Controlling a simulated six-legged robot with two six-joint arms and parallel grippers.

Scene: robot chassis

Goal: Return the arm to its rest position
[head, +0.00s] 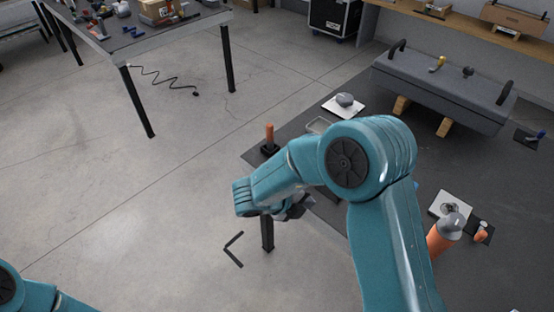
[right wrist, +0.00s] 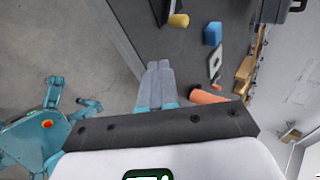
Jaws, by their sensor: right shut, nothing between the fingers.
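My right arm, teal, rises from the lower right of the head view and bends at a large round joint over the dark workbench. Its forearm points left, past the bench's near-left edge. My right gripper (head: 292,208) is mostly hidden under the forearm in the head view. In the right wrist view its two grey fingers (right wrist: 159,70) lie together, shut with nothing between them. A small teal part of my left arm shows at the lower left corner of the head view. My left gripper is not in view.
The dark workbench (head: 330,134) bears an orange-handled tool (head: 269,138), a white plate with a grey knob (head: 344,102), an orange cylinder (head: 440,236) and a grey chassis panel (head: 440,85). Another table (head: 110,45) stands far left. Open floor lies between.

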